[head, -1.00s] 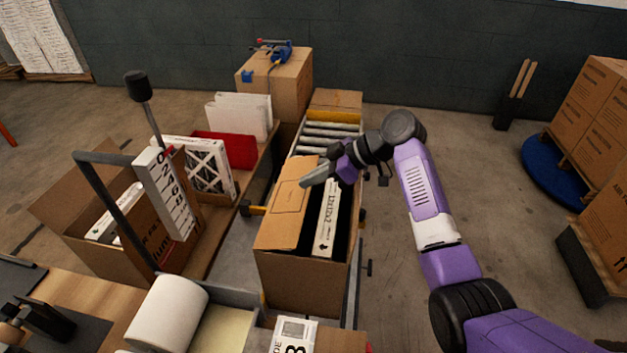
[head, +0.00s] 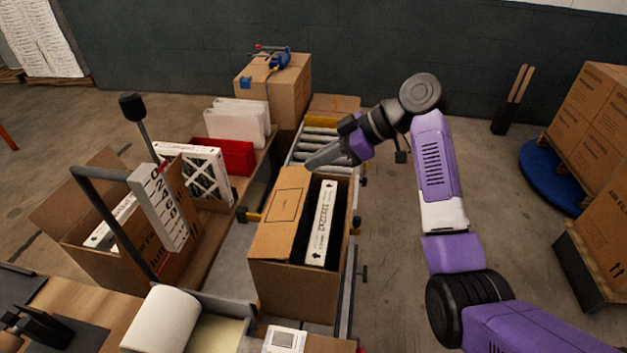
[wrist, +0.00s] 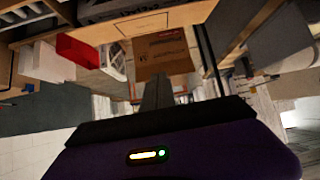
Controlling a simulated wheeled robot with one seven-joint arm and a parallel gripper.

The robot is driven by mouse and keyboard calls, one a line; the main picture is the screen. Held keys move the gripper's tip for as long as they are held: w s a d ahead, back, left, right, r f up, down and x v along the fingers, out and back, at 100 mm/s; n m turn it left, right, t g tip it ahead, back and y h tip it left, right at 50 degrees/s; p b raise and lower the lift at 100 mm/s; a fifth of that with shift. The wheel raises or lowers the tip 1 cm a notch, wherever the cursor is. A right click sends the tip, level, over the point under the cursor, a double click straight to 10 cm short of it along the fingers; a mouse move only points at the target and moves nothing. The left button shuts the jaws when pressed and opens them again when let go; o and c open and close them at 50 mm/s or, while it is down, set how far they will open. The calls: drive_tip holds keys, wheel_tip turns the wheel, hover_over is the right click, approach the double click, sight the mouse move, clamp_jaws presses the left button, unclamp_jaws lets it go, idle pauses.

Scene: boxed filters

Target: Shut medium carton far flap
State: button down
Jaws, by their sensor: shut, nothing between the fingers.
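The medium carton (head: 292,288) stands open-topped on the conveyor in the middle of the head view. Its left flap (head: 283,212) lies over the left part of the opening. A white boxed filter (head: 321,222) stands inside, its printed edge showing through the gap. My gripper (head: 310,164) is shut and empty, just above the carton's far end. The far flap cannot be made out clearly there; the gripper partly covers that edge. In the wrist view my fingers (wrist: 158,92) point at cardboard, but which carton face it is I cannot tell.
Conveyor rollers (head: 318,146) run behind the carton. To the left are another open carton (head: 110,262) with filters, a red bin (head: 232,156) and a dark post (head: 140,125). A tall box (head: 272,88) stands at the back.

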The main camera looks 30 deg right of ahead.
drive_tip(key=w+a+r+h+p, duration=0.1)
drive_tip(key=w+a+r+p, duration=0.1)
drive_tip(key=a+r+p, duration=0.15)
drive_tip(key=g+h+p, duration=0.2)
drive_tip(key=h, duration=0.1)
hover_over(299, 205)
drive_tip(key=shift+m, duration=0.3)
drive_tip(key=f, duration=1.1)
drive_tip(key=shift+s+d+f, duration=0.2)
drive_tip(key=shift+s+d, duration=0.1)
drive_tip(key=shift+d, duration=0.05)
drive_tip(key=shift+s+d+f+p, duration=0.15)
drive_tip(key=shift+f+p, duration=0.25)
drive_tip(key=shift+f, duration=0.8)
drive_tip(key=shift+s+d+f+p, duration=0.1)
drive_tip(key=shift+d+f+p, duration=0.2)
drive_tip(key=shift+f, duration=0.9)
drive_tip(key=shift+f, duration=0.1)
